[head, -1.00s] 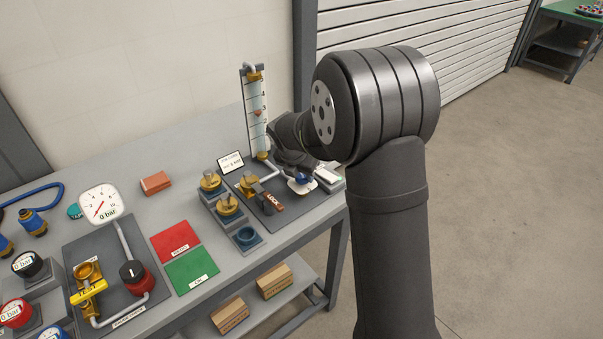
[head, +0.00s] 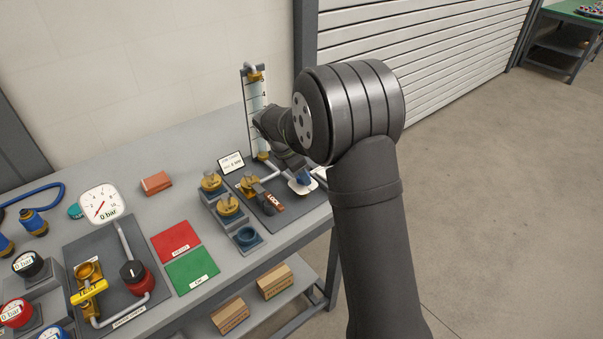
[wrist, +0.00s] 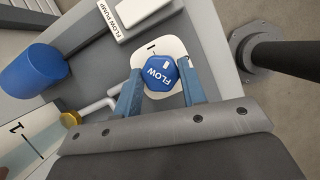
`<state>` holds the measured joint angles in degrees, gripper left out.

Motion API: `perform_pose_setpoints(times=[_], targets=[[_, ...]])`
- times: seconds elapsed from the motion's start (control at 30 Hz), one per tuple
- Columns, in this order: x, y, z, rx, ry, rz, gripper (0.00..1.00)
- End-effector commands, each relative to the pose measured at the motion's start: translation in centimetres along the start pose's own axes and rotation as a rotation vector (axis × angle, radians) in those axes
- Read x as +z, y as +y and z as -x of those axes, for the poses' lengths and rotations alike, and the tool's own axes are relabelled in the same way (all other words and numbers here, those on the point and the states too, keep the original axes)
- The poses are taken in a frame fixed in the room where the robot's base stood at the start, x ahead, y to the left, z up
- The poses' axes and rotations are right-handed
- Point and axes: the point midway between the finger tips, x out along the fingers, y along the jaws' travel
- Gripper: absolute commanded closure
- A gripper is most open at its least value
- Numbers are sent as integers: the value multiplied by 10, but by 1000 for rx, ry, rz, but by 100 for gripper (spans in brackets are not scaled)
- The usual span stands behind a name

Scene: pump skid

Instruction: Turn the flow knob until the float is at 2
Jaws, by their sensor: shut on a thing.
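The blue flow knob (wrist: 160,75), lettered FLOW with a white mark, sits on a white dial plate (wrist: 173,48) in the wrist view. My gripper (wrist: 160,88) is shut on the knob, one blue finger on each side. In the head view my gripper (head: 302,178) is over the white plate at the bench's right end and largely hides the knob. The flow tube (head: 254,92) with its numbered scale stands behind; my wrist covers its middle, and I cannot see the float. A lower part of the scale (wrist: 18,140), with a 1, shows in the wrist view.
A box labelled FLOW PUMP (wrist: 125,15) stands close to the dial plate. A red LOCK tag (head: 273,202) and brass valves (head: 228,205) are left of my gripper.

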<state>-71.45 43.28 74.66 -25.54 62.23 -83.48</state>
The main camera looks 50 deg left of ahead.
Motion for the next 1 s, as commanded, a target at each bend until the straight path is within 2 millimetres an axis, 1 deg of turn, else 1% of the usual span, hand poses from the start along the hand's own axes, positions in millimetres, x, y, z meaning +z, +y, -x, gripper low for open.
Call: perform_pose_setpoints(times=[0.2, 0.5, 0.7, 1.0], targets=[[-1, 2, 0, -72, 1, -171, 85], [0, 3, 0, -139, 1, -334, 85], [0, 3, 0, -161, 2, -390, 85], [0, 3, 0, -169, 2, -410, 85]])
